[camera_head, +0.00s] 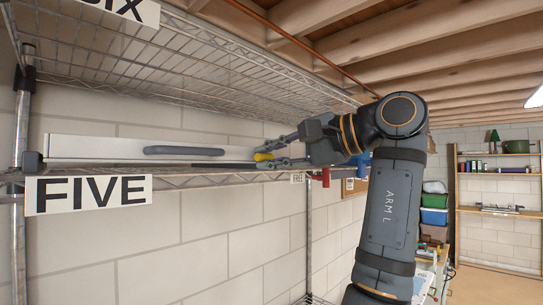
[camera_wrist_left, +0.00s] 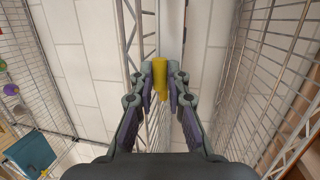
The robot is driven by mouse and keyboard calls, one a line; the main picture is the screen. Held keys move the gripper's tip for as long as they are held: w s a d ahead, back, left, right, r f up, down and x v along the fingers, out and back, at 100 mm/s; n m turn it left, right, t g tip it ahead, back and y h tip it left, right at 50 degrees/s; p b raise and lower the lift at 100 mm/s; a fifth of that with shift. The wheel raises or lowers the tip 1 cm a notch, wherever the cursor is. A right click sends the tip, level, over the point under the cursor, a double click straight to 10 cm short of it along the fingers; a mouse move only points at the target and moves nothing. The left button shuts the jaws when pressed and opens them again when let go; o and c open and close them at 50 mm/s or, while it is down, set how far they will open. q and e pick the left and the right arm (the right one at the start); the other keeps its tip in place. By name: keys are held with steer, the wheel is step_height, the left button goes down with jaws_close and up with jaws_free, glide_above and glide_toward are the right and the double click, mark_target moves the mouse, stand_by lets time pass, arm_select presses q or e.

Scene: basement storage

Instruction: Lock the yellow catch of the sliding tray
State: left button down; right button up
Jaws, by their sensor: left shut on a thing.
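The sliding tray (camera_head: 90,147) is a long white front with a grey bar handle (camera_head: 190,151), resting on the wire shelf labelled FIVE. The yellow catch (camera_head: 263,157) is at the tray's right end. It also shows in the left wrist view (camera_wrist_left: 160,76), upright in the picture between the fingers. My left gripper (camera_head: 268,152) reaches in from the right and is shut on the yellow catch. In the left wrist view the fingertips (camera_wrist_left: 162,80) touch the catch on both sides. The fingers partly hide the catch. My right gripper is not in view.
The shelf edge (camera_head: 170,180) carries the FIVE label (camera_head: 88,194). A wire shelf (camera_head: 200,60) labelled SIX hangs above, leaving limited height. A red fitting (camera_head: 326,177) hangs near the shelf's right end. Stacked bins (camera_head: 434,216) and a wooden rack (camera_head: 500,210) stand farther right.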

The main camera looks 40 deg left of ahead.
arm_select(q)
steer(key=shift+f, duration=0.1)
steer(key=c, duration=1.3)
jaws_free()
steer(key=v, duration=0.7)
steer(key=shift+d, duration=0.2)
